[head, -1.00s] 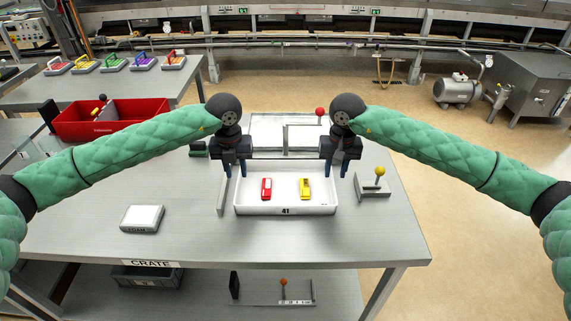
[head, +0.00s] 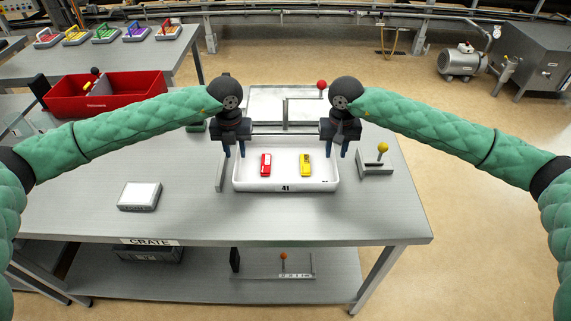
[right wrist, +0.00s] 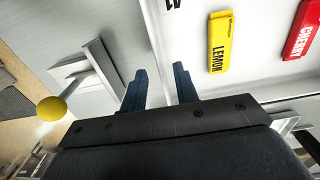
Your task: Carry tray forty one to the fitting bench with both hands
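Tray forty one (head: 285,186) is a shallow white tray marked 41, lying flat on the grey bench in front of me. A red CHERRY block (head: 266,165) and a yellow LEMON block (head: 305,165) lie inside it. My left gripper (head: 232,150) is open at the tray's left side. My right gripper (head: 338,150) is open at its right side. In the right wrist view the two fingers of the right gripper (right wrist: 163,88) are spread, with the tray's side edge running between them. No grip on the tray shows. I cannot tell which table is the fitting bench.
A yellow-knobbed fixture (head: 376,164) stands close right of the tray. A white-topped box (head: 139,196) lies left on the bench (head: 200,224). A red divided bin (head: 105,92) stands back left. Coloured-handled carriers (head: 105,35) line a far table. Open floor lies right.

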